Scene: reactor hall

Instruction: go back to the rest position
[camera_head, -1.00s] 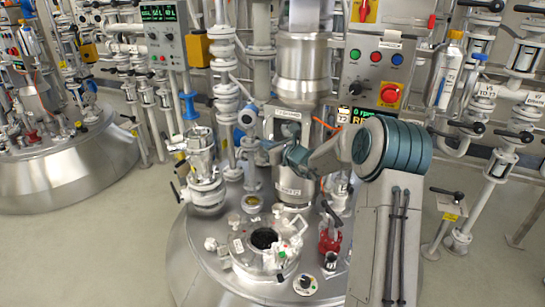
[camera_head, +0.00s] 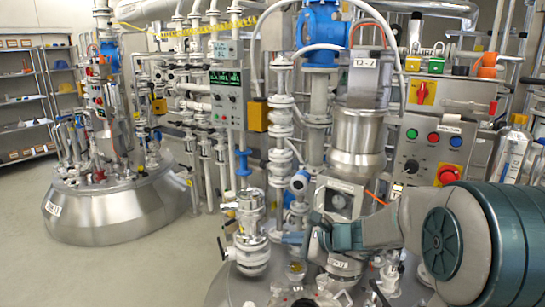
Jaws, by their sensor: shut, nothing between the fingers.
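My arm reaches in from the lower right, with a large teal joint (camera_head: 455,245) close to the camera. A pale link runs left from it to a smaller teal wrist. My gripper (camera_head: 292,238) is small at the left end of the wrist, seen from the side. It is shut, and I see nothing held in it. It is in front of the reactor's central pipework and above the steel vessel top. The fingers are too small to make out in detail.
A steel reactor vessel (camera_head: 225,285) with a valve (camera_head: 251,235) stands below the arm. A control panel (camera_head: 435,140) with coloured buttons is behind it. A second vessel (camera_head: 115,215) stands at left, shelves (camera_head: 25,95) beyond. Open floor (camera_head: 140,270) lies between.

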